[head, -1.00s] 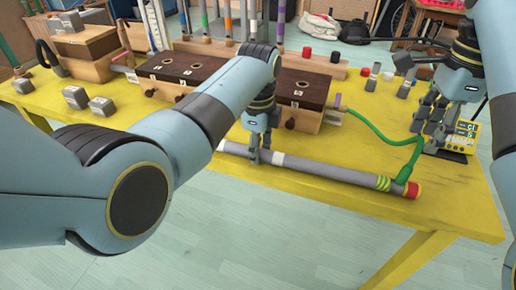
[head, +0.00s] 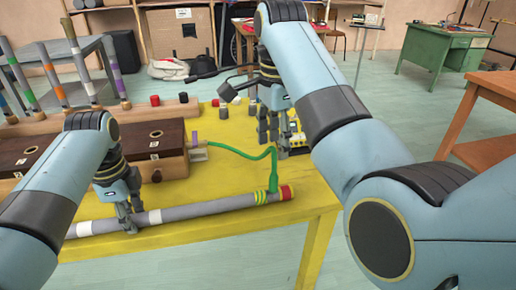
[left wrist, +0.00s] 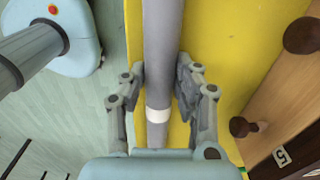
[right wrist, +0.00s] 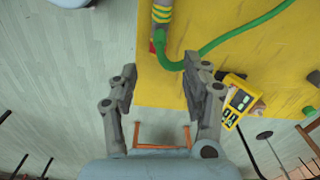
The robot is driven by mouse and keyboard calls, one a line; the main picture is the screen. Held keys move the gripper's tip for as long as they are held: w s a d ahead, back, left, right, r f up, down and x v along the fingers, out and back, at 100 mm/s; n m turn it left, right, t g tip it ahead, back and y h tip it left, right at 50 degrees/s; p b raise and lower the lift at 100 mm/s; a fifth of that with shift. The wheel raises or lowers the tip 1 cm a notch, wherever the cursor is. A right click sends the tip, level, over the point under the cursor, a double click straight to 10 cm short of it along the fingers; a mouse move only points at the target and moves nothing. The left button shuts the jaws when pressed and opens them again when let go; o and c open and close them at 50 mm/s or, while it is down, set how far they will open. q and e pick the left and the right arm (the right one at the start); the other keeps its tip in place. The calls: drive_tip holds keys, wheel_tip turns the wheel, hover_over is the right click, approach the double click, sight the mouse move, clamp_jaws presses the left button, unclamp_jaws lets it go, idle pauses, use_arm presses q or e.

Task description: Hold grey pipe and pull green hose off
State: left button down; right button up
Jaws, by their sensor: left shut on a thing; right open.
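The grey pipe (head: 209,208) lies along the front edge of the yellow table (head: 225,177), with a white band and a red end cap (head: 287,192). My left gripper (head: 128,226) is shut on the pipe near the white band; the left wrist view shows the pipe (left wrist: 163,50) between its fingers (left wrist: 160,85). The green hose (head: 245,155) runs from the wooden box to a joint beside the red end, near green-yellow bands. The hose (right wrist: 245,27) also shows in the right wrist view. My right gripper (right wrist: 160,80) is open and empty, beyond the hose joint.
A yellow meter (head: 298,140) with a display stands near my right gripper, partly hidden behind it in the head view. A dark-topped wooden box (head: 165,145) stands behind the pipe. Small red and black caps (head: 184,98) sit farther back.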

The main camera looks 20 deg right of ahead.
sight(276, 175)
drive_tip(key=n, duration=0.3)
drive_tip(key=shift+w+a+r, duration=0.1)
drive_tip(key=shift+a, duration=0.1)
drive_tip(key=f+n, duration=0.3)
drive_tip(key=n, duration=0.4)
drive_tip(key=f+n+t+y, duration=0.1)
drive_tip(key=f+n, duration=0.3)
drive_tip(key=n, duration=0.3)
drive_tip(key=f+n+t+y, duration=0.1)
drive_tip(key=f+n, duration=0.3)
drive_tip(key=n, duration=0.3)
drive_tip(key=shift+d+f+n, duration=0.15)
drive_tip(key=shift+d+n, duration=0.05)
drive_tip(key=shift+n, duration=0.2)
